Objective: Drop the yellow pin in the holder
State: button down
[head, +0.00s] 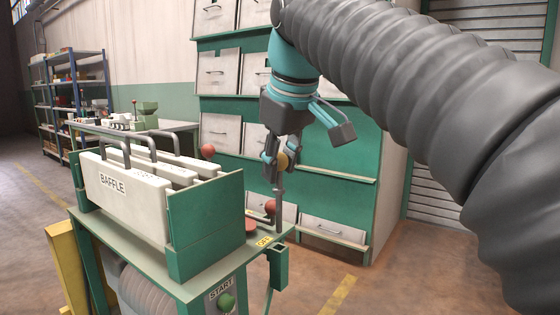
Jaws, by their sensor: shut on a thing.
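My gripper (281,158) is shut on the rounded yellow head of the yellow pin (283,161). It is above the right corner of the green machine. A thin grey upright (279,212) stands directly below it at the corner, close to the "OFF" label. I cannot tell whether this upright is the holder, or where the pin's lower end is. The fingers hide part of the yellow head.
The green machine (187,275) carries white baffle plates (125,190) with tall grey handles. Green-framed drawers (335,232) stand behind. A green START button (227,301) is on the front.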

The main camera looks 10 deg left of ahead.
aim_at(280, 216)
jog(key=shift+f, duration=0.15)
jog(key=shift+f+b, duration=0.6)
jog(key=shift+f, duration=0.35)
dwell(0.9)
jog(key=shift+f+b, duration=2.8)
jog(key=shift+f, duration=1.2)
jog(key=c, duration=0.8)
grip_release()
jog(key=shift+o, duration=0.2)
jog(key=shift+r, duration=0.1)
jog(key=v, duration=1.2)
